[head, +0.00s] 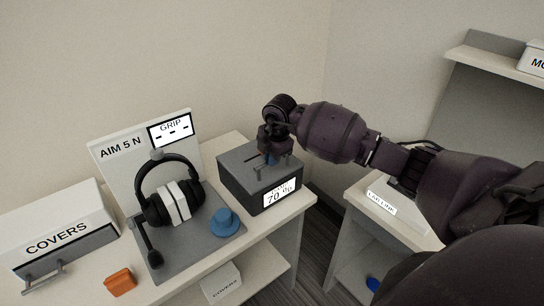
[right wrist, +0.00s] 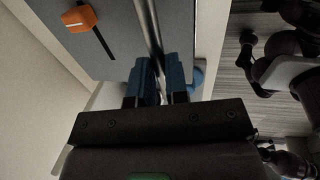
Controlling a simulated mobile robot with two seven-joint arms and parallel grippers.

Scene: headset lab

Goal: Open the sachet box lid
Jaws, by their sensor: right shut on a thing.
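The sachet box (head: 240,184) is a dark grey box with a 70 % display on its front, at the right end of the bench. Its flat top looks level, so the lid appears closed. My right gripper (head: 268,158) reaches down onto the box top. In the right wrist view, its blue fingers (right wrist: 159,78) are shut on a thin metal bar (right wrist: 149,25) that runs between them across the grey lid (right wrist: 115,22). The fingertips partly hide the bar. My left gripper is not in view.
An orange block (right wrist: 80,18) sits at a black slot beside the bar. Left of the box are a blue knob-like piece (head: 224,221), headphones (head: 173,198) and a COVERS box (head: 55,232). A LAB LINK tray (head: 404,212) stands right.

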